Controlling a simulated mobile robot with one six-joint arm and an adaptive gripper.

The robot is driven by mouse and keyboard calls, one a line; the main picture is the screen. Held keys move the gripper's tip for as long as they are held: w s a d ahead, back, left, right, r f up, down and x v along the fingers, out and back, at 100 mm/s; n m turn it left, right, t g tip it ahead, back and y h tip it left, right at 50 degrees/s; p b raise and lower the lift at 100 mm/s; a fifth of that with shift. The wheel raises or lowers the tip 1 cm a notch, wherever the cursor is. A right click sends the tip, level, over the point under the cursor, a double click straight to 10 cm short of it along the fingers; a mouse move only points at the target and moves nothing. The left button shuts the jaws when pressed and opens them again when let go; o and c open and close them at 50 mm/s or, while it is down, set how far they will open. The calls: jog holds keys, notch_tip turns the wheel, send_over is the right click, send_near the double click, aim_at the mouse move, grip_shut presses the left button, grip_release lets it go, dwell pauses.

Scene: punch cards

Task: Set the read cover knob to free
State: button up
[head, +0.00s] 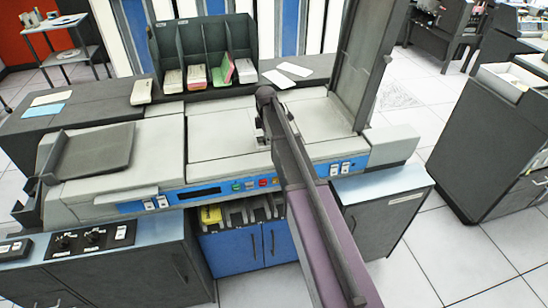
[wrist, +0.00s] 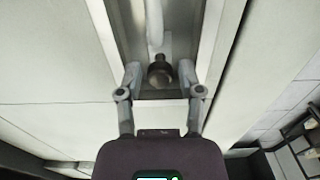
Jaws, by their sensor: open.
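In the wrist view a dark round knob (wrist: 160,72) sits at the end of a pale rod, inside a recessed channel with light edges. My gripper (wrist: 160,82) is open, with one finger on each side of this knob; I cannot tell whether they touch it. In the head view my gripper (head: 262,138) is over the middle of the card machine (head: 218,145), mostly hidden by my arm, and the knob is not clearly visible there. A tall dark cover panel (head: 368,60) stands raised at the machine's right. The knob's setting cannot be read.
A green rack (head: 178,42) holding card decks stands behind the machine. Loose cards (head: 294,69) lie beside it. A black panel with two small dials (head: 80,240) is at lower left. A dark cabinet (head: 495,145) stands at right, with free floor before it.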

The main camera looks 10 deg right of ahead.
jog(key=shift+a+r, duration=0.15)
jog(key=shift+a, duration=0.9)
notch_tip(320, 180, up, 14)
jog(key=p, duration=1.4)
jog(key=s+f+m+b, duration=0.4)
jog(key=s+m, duration=0.2)
jog(key=s, duration=0.4)
jog(key=s+f+m+b, duration=0.5)
jog(key=s+m, duration=0.1)
jog(key=s, duration=0.4)
jog(key=s+d+f+m+b, duration=0.1)
jog(key=s+f+m+b, duration=0.4)
jog(key=s, duration=0.5)
jog(key=shift+s+f+m, duration=0.2)
jog(key=shift+s+m, duration=0.05)
jog(key=shift+m, duration=0.35)
jog(key=shift+d, duration=0.1)
dwell(1.2)
